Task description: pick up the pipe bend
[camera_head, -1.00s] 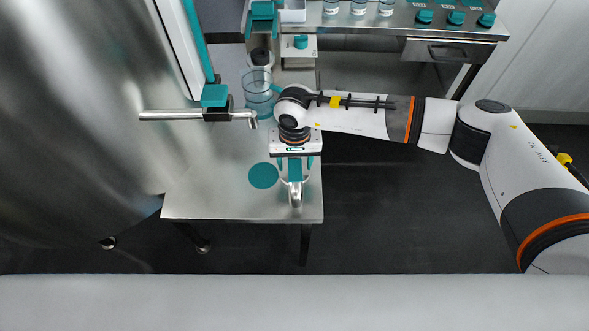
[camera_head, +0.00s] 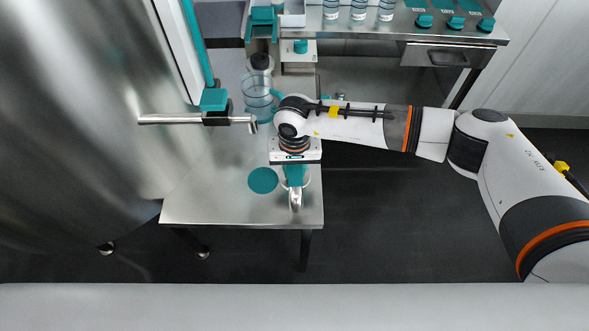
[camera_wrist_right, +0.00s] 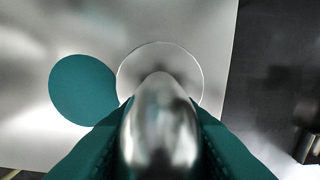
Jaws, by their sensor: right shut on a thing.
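The pipe bend (camera_head: 296,200) is a shiny metal curved pipe over the front right part of the steel table. My right gripper (camera_head: 295,180) comes down on it from above, its teal fingers shut on it. In the right wrist view the pipe bend (camera_wrist_right: 160,125) stands large between the two teal fingers (camera_wrist_right: 160,140). Its lower end is hidden, so I cannot tell whether it touches the table. My left gripper is not in view.
A teal disc (camera_head: 263,181) lies on the steel table (camera_head: 215,200), left of the pipe bend. A thin circular outline (camera_wrist_right: 202,75) shows behind the bend. A clear jug (camera_head: 257,98) stands further back. A horizontal metal pipe (camera_head: 170,119) juts from the large steel vessel (camera_head: 80,120).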

